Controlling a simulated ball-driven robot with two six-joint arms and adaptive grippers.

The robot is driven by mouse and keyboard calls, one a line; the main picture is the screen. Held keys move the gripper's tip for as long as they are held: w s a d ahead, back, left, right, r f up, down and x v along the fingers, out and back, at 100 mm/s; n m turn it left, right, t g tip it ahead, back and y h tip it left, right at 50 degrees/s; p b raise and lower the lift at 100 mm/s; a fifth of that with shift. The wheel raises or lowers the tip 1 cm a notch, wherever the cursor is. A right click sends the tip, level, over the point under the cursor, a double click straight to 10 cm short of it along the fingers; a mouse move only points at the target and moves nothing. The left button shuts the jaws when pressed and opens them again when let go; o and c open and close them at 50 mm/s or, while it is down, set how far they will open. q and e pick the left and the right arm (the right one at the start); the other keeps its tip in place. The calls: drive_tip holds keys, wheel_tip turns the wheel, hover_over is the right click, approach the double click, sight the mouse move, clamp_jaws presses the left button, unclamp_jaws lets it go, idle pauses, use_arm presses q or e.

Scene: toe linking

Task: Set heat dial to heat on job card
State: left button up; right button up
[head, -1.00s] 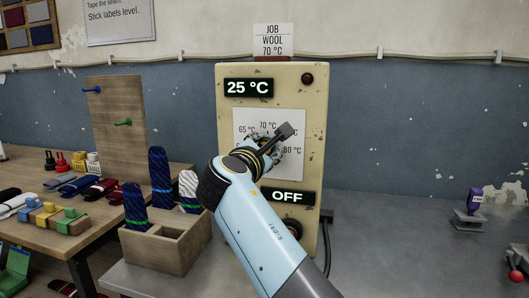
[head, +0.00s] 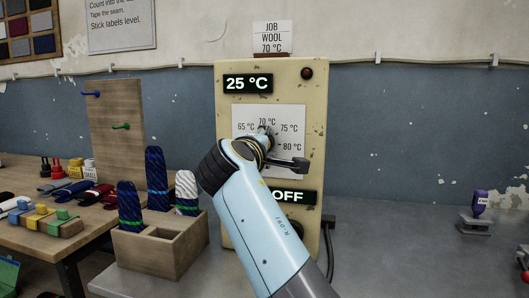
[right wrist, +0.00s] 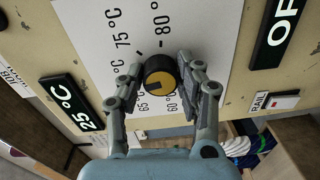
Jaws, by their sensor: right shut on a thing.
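The job card (head: 271,37) above the machine reads JOB WOOL 70 °C. The heat dial (right wrist: 157,70) is a round black knob with a yellow face and a dark mark. It sits on the white scale plate (head: 291,116), with 65, 70, 75 and 80 °C around it. My right gripper (right wrist: 160,82) is shut on the dial, one finger on each side; in the head view it largely hides the dial. The upper display (head: 248,83) reads 25 °C and the lower display (head: 293,197) reads OFF. My left gripper is not in view.
A wooden box (head: 160,252) with striped rolled socks stands left of the machine (head: 229,215). A side table (head: 80,236) holds clips and folded socks. A purple-topped stamp (head: 478,210) stands on the right, with clear grey bench between.

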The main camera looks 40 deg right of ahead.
drive_tip(key=shift+f+m+b, duration=0.25)
drive_tip(key=shift+m+b, duration=0.1)
drive_tip(key=shift+m, duration=0.35)
drive_tip(key=o, duration=1)
drive_tip(key=shift+o, duration=0.7)
drive_tip(key=shift+r, duration=0.15)
